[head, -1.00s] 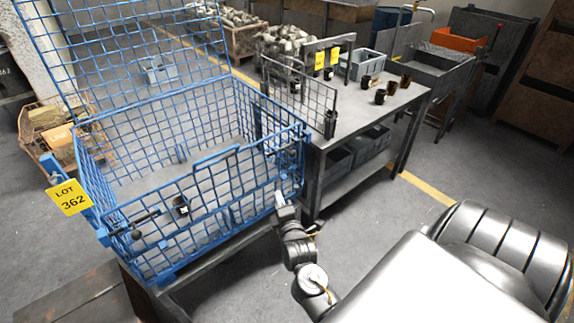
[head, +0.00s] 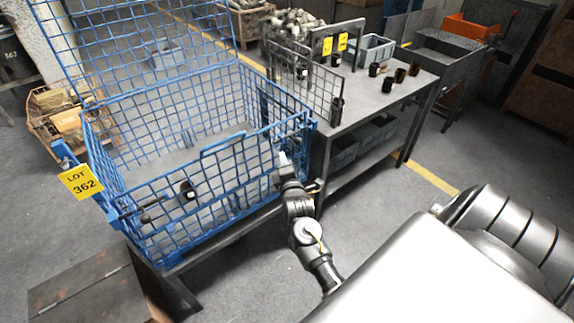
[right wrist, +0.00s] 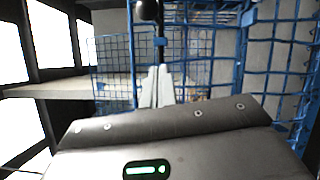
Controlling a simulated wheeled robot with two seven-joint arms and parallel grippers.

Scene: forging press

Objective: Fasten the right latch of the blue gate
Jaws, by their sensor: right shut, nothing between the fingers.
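The blue gate (head: 222,147) is the mesh front panel of the blue wire cage; it stands upright in the cage's front. My right gripper (head: 284,160) is at the gate's right end, shut and empty. In the right wrist view its pale fingertips (right wrist: 157,86) are together, just below a black rod with a round black knob (right wrist: 147,10), which looks like the right latch. I cannot tell whether they touch it. In the head view that latch is too small to make out beside my gripper. A dark latch handle (head: 150,214) shows at the gate's left end. My left gripper is out of view.
The cage stands on a dark low stand and carries a yellow LOT 362 plate (head: 80,181). A grey table (head: 372,110) with dark cups stands right of the cage, close to my right arm. A brown box (head: 85,292) is at the front left. Floor is clear at the right.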

